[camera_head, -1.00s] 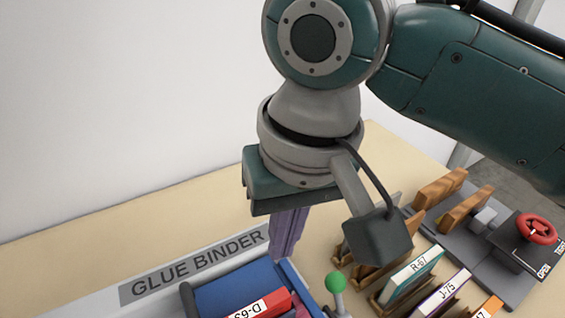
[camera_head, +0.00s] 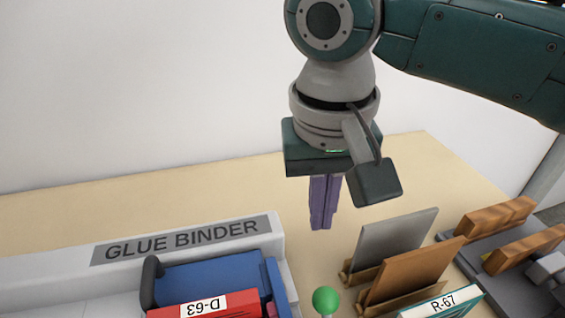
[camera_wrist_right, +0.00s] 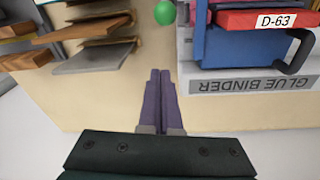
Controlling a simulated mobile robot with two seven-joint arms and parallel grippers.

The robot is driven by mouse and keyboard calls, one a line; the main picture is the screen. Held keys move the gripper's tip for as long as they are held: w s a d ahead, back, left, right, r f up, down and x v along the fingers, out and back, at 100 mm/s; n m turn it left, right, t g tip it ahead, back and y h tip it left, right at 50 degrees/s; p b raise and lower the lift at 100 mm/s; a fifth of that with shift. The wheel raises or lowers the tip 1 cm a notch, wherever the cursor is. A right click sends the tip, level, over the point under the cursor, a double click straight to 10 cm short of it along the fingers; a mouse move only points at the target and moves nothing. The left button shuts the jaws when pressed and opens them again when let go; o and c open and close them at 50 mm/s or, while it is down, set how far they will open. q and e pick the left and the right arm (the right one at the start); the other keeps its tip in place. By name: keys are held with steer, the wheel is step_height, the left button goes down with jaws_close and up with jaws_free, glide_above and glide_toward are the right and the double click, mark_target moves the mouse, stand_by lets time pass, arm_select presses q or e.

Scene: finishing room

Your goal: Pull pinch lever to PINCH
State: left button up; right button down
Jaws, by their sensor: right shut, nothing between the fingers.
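The pinch lever shows as a green ball knob (camera_head: 326,299) on a grey stem at the bottom of the head view, at the right side of the glue binder (camera_head: 278,226). The knob also shows at the top of the right wrist view (camera_wrist_right: 164,13). My right gripper (camera_head: 321,226) is shut and empty, its purple fingers pointing down. It hangs behind the knob, apart from it. The binder's blue clamp part (camera_head: 215,273) holds a red book (camera_head: 205,304) labelled D-63. The lever's base and any PINCH marking are not visible. My left gripper is not in view.
Right of the knob stand a grey board (camera_head: 393,245) and a brown board (camera_head: 415,272) in wooden holders, with a book (camera_head: 448,303) labelled R-67 in front. A grey fixture with wooden blocks (camera_head: 497,217) is at far right. The table (camera_head: 240,190) behind the binder is clear.

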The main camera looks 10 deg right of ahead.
steer(key=s+f, duration=0.3)
steer(key=f, duration=0.4)
steer(key=shift+f+p, duration=0.35)
steer(key=shift+p, duration=0.1)
steer(key=shift+s, duration=0.1)
